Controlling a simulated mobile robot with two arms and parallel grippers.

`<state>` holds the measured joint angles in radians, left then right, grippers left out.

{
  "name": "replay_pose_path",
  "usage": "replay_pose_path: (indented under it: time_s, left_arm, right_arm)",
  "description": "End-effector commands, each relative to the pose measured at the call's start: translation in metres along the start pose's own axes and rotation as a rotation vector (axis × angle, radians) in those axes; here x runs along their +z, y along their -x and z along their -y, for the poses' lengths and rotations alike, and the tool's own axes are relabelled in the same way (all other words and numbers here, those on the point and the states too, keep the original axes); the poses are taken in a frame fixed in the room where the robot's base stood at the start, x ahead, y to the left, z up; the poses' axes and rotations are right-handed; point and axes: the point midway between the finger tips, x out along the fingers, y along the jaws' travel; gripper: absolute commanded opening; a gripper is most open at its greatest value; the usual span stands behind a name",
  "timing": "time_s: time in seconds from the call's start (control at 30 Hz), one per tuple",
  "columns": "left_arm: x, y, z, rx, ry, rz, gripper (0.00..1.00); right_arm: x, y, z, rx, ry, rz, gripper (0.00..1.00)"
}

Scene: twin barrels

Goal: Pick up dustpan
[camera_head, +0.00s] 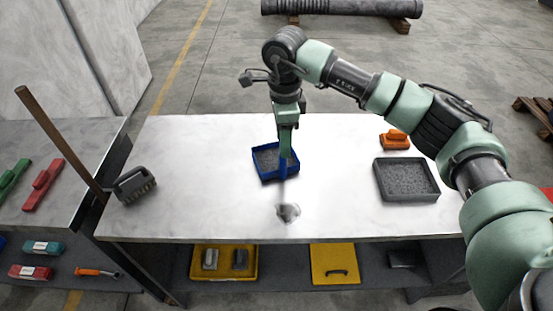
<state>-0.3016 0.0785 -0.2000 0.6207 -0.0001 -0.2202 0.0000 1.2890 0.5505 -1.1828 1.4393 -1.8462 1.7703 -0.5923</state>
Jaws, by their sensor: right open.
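A blue dustpan (262,168), a shallow square pan with a grey inside, lies on the light worktable (210,205) near its middle. My right gripper (286,150) reaches down from above over the right part of the dustpan. It is open. A blue upright part, probably the handle, shows at the gripper's fingers, and the fingers partly hide it. I cannot tell whether they touch it. A small grey heap (288,212) lies on the table just in front of the dustpan. My left gripper is not in view.
A grey tray (432,196) and an orange brush (395,140) stand on the right. A grey brush (133,186) and a long wooden stick (55,135) are at the left edge. Yellow containers (335,264) sit on the shelf below. The table's left-middle is clear.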

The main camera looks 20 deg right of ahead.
Motion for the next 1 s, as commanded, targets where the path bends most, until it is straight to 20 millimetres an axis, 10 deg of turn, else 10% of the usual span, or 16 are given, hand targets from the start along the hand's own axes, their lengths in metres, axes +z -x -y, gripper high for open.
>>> replay_pose_path:
  time_s: [0.63, 0.8, 1.0]
  left_arm:
    - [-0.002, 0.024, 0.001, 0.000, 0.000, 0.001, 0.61]
    - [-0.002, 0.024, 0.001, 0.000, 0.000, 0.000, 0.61]
    - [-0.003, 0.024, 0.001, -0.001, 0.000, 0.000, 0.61]
  right_arm:
    - [0.000, -0.053, 0.000, 0.000, 0.000, 0.002, 0.45]
    - [0.000, -0.052, 0.000, 0.000, 0.000, 0.003, 0.00]
    - [0.000, -0.052, 0.000, 0.000, 0.000, 0.003, 0.00]
